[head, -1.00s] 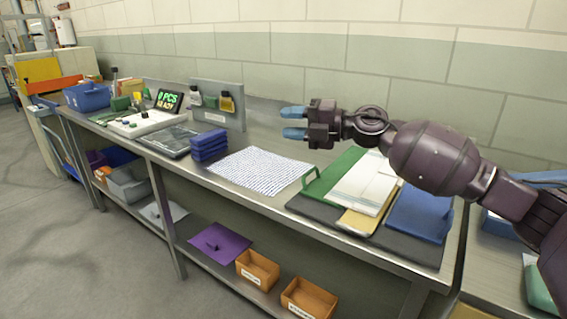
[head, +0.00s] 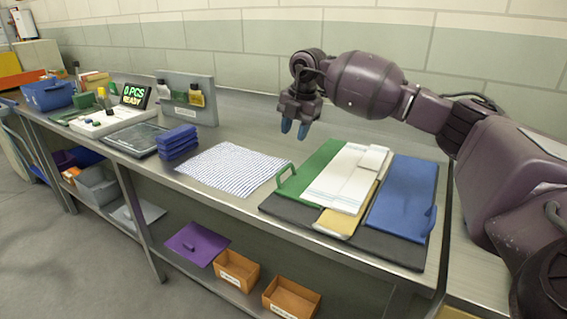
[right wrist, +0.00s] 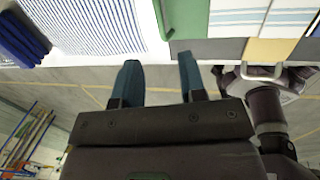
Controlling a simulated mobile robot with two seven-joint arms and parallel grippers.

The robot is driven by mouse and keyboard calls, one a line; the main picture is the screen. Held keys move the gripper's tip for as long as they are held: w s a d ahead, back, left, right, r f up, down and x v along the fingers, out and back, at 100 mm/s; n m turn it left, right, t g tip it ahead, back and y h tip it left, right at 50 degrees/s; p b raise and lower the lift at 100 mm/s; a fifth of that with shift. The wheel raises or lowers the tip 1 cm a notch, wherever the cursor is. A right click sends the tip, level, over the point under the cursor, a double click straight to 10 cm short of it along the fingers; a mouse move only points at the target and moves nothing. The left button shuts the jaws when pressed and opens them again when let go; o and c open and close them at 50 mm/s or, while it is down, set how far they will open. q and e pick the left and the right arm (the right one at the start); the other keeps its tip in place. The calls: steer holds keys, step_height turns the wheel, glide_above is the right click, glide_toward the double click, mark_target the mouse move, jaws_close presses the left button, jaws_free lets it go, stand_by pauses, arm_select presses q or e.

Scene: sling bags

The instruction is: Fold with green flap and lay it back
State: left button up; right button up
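The folding board lies on the bench, on a dark base (head: 290,211). Its green flap (head: 313,166) lies flat on the left, with an upright green handle (head: 287,177) at its near left corner. A white folded cloth (head: 343,183) with faint stripes lies over the yellow middle panel (head: 341,223); a smaller folded piece is on its far end. The blue flap (head: 404,196) lies flat on the right. My right gripper (head: 295,129) points down, open and empty, above the bench beyond the green flap; its separated fingers also show in the right wrist view (right wrist: 159,82). My left gripper is out of view.
A striped cloth sheet (head: 232,167) lies left of the board, with a stack of blue folded items (head: 177,142) beyond it. A grey upright panel with bottles (head: 187,95) and a display (head: 134,95) stand farther left. Orange bins (head: 236,270) are on the lower shelf.

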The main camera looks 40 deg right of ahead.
mark_target(286, 167)
steer(key=b+x, duration=0.1)
steer(key=x, duration=0.8)
steer(key=shift+f+b, duration=0.1)
steer(key=shift+b, duration=0.25)
steer(key=shift+x, duration=0.9)
jaws_close()
